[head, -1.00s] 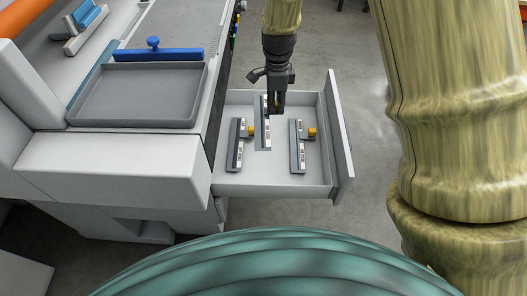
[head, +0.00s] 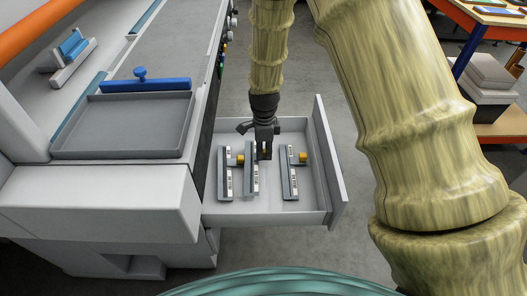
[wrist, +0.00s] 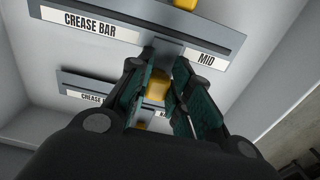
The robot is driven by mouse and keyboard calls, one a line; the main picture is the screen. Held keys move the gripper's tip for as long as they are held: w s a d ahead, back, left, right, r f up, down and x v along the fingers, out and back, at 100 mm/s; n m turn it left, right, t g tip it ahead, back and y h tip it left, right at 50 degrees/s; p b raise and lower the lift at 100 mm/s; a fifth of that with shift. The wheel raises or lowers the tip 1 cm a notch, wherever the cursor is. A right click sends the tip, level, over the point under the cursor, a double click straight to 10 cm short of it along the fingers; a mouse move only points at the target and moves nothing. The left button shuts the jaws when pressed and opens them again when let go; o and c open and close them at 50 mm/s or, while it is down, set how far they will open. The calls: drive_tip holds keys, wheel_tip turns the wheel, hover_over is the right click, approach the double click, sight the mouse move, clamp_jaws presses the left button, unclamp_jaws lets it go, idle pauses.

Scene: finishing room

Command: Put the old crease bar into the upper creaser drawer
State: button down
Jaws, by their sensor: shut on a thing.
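A grey crease bar (head: 251,178) is in the open drawer (head: 265,217), between two similar bars. My gripper (head: 265,153) is shut on its yellow knob, which shows between the fingers in the wrist view (wrist: 157,86). The bar stands close to the left bar (head: 225,178). I cannot tell whether it touches the drawer floor.
A blue bar (head: 146,85) lies at the rear of a grey tray (head: 122,154) on the machine. The drawer's front panel (head: 329,168) stands at right.

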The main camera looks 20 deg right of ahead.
drive_tip(key=shift+f, duration=0.8)
drive_tip(key=c, duration=1.3)
unclamp_jaws()
wheel_tip(320, 180, up, 13)
drive_tip(key=p, duration=0.1)
drive_tip(key=shift+r, duration=0.1)
